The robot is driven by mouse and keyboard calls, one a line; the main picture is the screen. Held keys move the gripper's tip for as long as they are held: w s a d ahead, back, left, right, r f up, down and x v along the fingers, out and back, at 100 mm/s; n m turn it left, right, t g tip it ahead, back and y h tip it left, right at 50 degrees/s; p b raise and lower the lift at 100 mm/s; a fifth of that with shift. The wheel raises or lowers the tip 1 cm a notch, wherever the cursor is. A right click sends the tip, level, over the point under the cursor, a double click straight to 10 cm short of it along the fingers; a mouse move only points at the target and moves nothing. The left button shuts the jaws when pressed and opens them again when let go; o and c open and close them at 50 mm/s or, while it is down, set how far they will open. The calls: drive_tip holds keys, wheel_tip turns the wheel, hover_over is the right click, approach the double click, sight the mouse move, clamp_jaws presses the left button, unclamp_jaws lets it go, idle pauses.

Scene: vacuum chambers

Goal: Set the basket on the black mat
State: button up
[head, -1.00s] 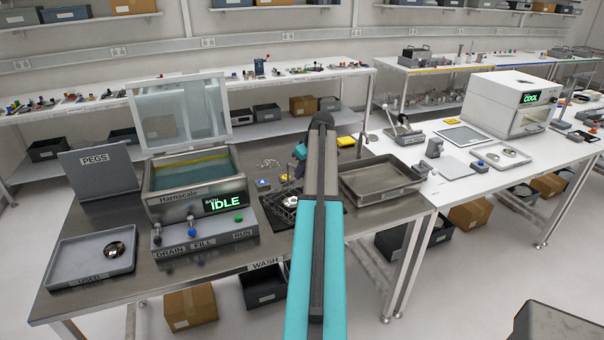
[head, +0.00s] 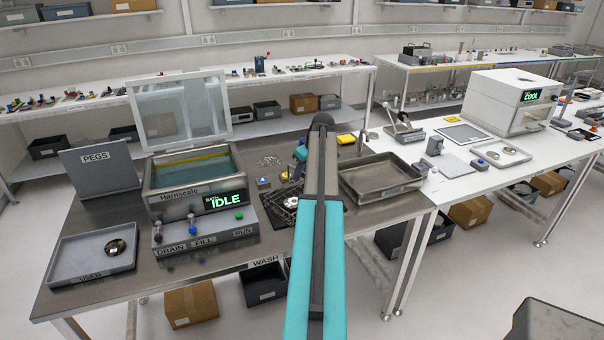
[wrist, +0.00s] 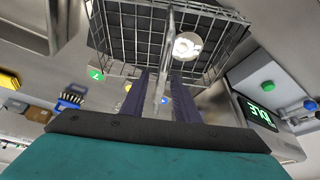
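The wire basket (wrist: 215,48) fills the top of the wrist view, with a round white and metal piece (wrist: 187,45) inside it. In the head view the basket (head: 281,203) is at the black mat (head: 328,219), partly hidden by my arm. It looks level and seems to rest on the mat, though its underside contact is hidden. My gripper (wrist: 160,84) has its two dark fingers apart, one on each side of the basket's upright metal handle (wrist: 167,60). Gaps seem to show between fingers and handle.
Left of the mat is the bath (head: 190,172) with its raised clear lid and control panel (head: 205,228). A steel tray (head: 381,178) stands close on the right. The USED tray (head: 93,258) is at the far left. Small yellow and blue pieces (head: 263,182) lie behind the mat.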

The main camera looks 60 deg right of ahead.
drive_tip(key=shift+r, duration=0.2)
drive_tip(key=b+v, duration=0.3)
drive_tip(key=v, duration=0.9)
idle(0.9)
